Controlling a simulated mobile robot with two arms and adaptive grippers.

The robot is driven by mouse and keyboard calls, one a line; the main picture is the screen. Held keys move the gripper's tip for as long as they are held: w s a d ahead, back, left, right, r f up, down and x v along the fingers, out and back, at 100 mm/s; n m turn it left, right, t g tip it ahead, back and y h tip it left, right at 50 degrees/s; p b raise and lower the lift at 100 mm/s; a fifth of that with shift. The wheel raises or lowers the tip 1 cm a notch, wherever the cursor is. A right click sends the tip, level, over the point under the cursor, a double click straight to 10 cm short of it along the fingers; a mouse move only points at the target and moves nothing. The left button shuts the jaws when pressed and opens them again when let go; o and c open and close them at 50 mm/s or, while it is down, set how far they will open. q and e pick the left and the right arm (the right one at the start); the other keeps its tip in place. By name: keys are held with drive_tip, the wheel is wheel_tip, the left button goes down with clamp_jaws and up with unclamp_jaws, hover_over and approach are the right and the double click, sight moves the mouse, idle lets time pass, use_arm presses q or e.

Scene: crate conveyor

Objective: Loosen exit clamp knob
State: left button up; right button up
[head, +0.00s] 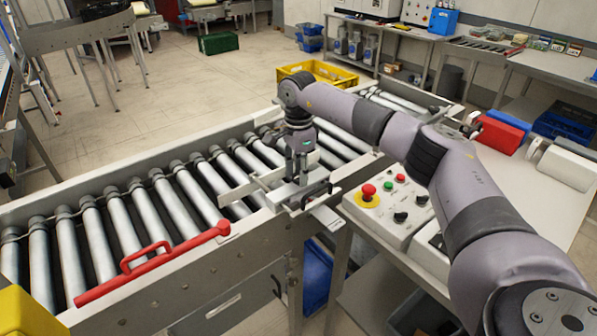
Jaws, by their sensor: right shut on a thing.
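The exit clamp is a grey metal bracket (288,196) on the near side rail of the roller conveyor (150,268). It has a flat plate and a bar reaching over the rollers. My right gripper (302,172) points straight down over the clamp plate, with its arm coming in from the right. Its fingers are shut on the clamp knob, which they mostly hide. A small black handle sits beside the fingers on the plate. My left gripper is not in view.
A red bar with a handle (150,264) lies along the near rail at left. A yellow crate (318,70) is behind the conveyor.

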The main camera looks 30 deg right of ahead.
drive_tip(key=shift+r, duration=0.1)
idle(0.3)
drive_tip(key=o, duration=1.2)
drive_tip(key=shift+c, duration=0.2)
wheel_tip(320, 180, up, 12)
